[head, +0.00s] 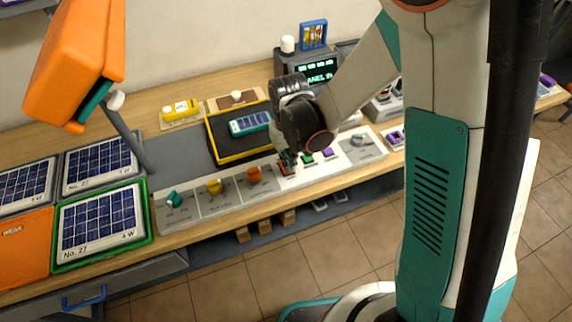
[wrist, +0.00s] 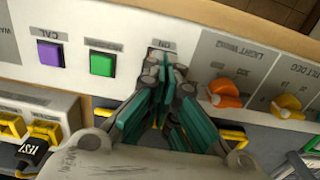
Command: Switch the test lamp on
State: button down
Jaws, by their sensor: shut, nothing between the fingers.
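The test lamp (head: 75,60) has an orange head on a grey post at the upper left in the head view; I see no clear glow from it. The long control panel (head: 345,157) runs along the bench front. My gripper (head: 288,158) is shut and empty, its tips down at the panel just left of the green button (head: 307,158). In the wrist view my gripper (wrist: 165,72) is at the spot labelled "ON", between the green button (wrist: 102,64) and the orange knob (wrist: 225,92). The fingers hide the control there; I cannot tell whether they touch it.
A purple button (wrist: 50,54) and a yellow knob (wrist: 287,105) are also on the panel. A yellow-edged black tray (head: 222,150) holds a small solar panel (head: 250,123) behind it. Larger solar panels (head: 100,215) lie at left. A display (head: 318,72) stands at the back.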

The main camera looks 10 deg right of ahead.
jog(key=shift+f+b, duration=0.85)
jog(key=shift+f, duration=0.1)
dwell(0.4)
jog(key=shift+r, duration=0.1)
jog(key=shift+r+p, duration=2.2)
jog(key=shift+r, duration=1.25)
jog(key=shift+d+r, duration=0.2)
jog(key=shift+r, duration=0.05)
jog(key=s+d+r+m+t+b, duration=0.3)
jog(key=s+d+r+t+b, duration=0.4)
jog(key=s+d+r, duration=0.6)
jog(key=shift+d+r, duration=0.15)
jog(key=shift+d, duration=0.3)
